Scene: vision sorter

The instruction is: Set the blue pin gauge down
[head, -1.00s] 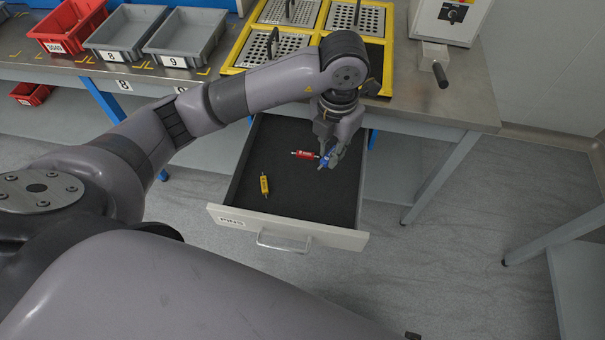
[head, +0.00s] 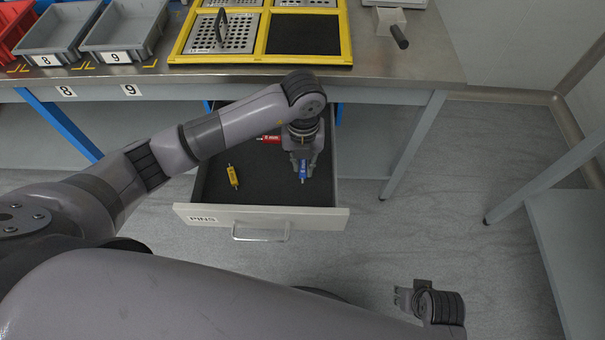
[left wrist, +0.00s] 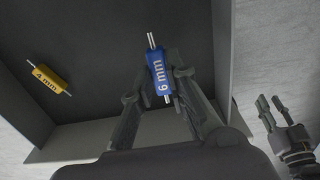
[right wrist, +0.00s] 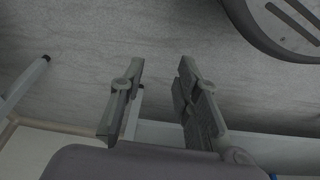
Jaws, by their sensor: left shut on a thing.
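The blue pin gauge (head: 303,173) is held by my left gripper (head: 303,160) over the right part of the open PINS drawer (head: 268,192). In the left wrist view the gauge (left wrist: 158,68) reads 6 mm and sits between the fingers of my left gripper (left wrist: 158,88). Whether it touches the drawer floor is hard to tell. My right gripper (right wrist: 160,80) is open and empty over the floor; it also shows low in the head view (head: 412,297).
A yellow pin gauge (head: 233,176), marked 4 mm, lies at the drawer's left. A red gauge (head: 270,139) lies farther back, partly hidden by my left arm. The dark drawer floor between yellow and blue is clear. The steel bench (head: 400,65) stands behind.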

